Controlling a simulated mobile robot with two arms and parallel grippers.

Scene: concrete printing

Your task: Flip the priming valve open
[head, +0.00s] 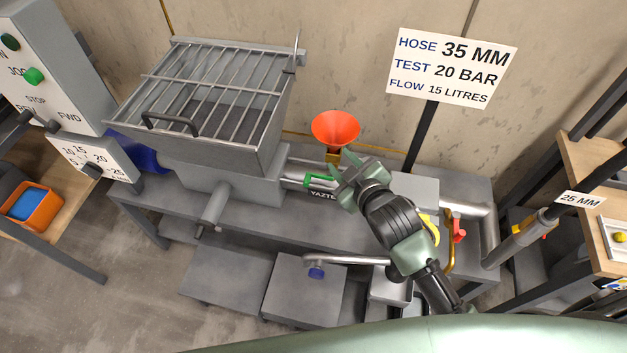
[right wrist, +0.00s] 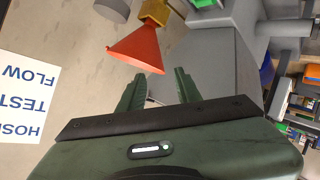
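An orange funnel (head: 333,130) stands behind the grey pump outlet, with a brass fitting (head: 332,157) under it. In the right wrist view the orange funnel (right wrist: 138,48) and brass fitting (right wrist: 155,12) lie just beyond my fingers. A green part (head: 319,182) shows on the outlet, left of my right gripper (head: 344,170). I cannot tell whether it is the priming valve's lever. The right wrist view shows my right gripper (right wrist: 160,88) open, with nothing between its fingers. In the head view it partly hides the outlet and fitting. My left gripper is not in view.
A hopper with a wire grate (head: 215,85) stands left of the funnel. A sign (head: 452,67) on a dark post stands behind, to the right.

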